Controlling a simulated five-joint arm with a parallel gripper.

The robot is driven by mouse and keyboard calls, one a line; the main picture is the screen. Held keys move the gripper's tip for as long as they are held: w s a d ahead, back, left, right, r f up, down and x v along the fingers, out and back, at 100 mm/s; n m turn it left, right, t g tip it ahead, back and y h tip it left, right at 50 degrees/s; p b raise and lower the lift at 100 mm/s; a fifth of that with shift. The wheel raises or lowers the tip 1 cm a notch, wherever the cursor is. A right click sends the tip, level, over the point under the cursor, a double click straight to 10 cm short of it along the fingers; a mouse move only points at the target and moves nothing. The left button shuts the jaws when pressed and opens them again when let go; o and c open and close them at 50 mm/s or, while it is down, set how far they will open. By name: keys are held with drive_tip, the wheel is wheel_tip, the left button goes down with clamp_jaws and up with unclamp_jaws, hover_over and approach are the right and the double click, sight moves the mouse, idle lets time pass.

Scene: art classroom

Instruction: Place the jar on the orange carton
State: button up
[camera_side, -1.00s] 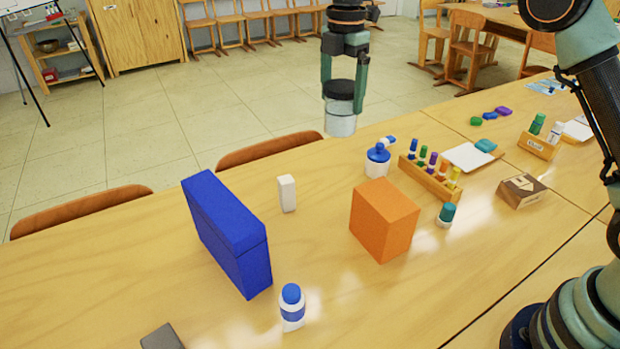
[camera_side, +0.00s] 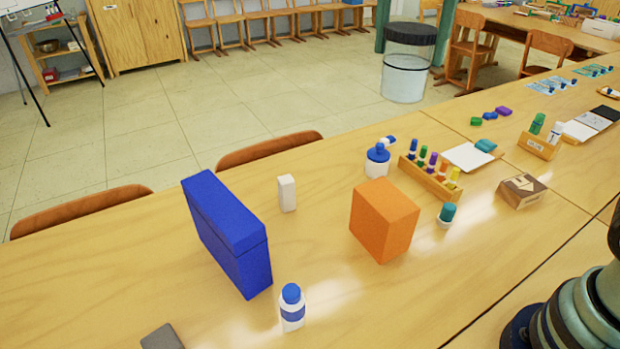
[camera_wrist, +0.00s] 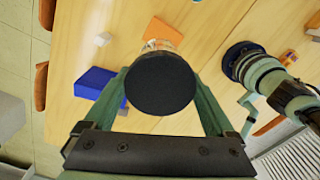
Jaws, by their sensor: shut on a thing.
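The jar (camera_side: 404,77) is clear with a black lid. In the side view it hangs upright in the air, large and close to the camera, at the upper right. My gripper (camera_side: 417,22) is shut on it, one finger on each side, cut off by the top edge. In the wrist view the jar's black lid (camera_wrist: 160,83) fills the space between the fingers of my gripper (camera_wrist: 162,88) and hides most of the glass. The orange carton (camera_side: 384,220) stands on the table, its top bare. It also shows in the wrist view (camera_wrist: 163,31), just beyond the jar.
A blue box (camera_side: 228,236), a white block (camera_side: 287,193) and a blue-capped bottle (camera_side: 292,308) stand left of the carton. A blue-lidded pot (camera_side: 377,161), a wooden rack of paint bottles (camera_side: 430,180) and a teal-capped jar (camera_side: 447,215) are close behind and right of it.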

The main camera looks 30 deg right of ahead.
drive_tip(key=shift+s+r, duration=0.15)
drive_tip(key=shift+s, duration=0.25)
drive_tip(key=shift+s+f, duration=0.1)
drive_tip(key=shift+f, duration=0.15)
wheel_tip(320, 180, down, 19)
drive_tip(key=shift+f, duration=0.2)
drive_tip(key=shift+f, duration=0.15)
drive_tip(key=o, duration=1.3)
drive_tip(key=shift+o, duration=0.2)
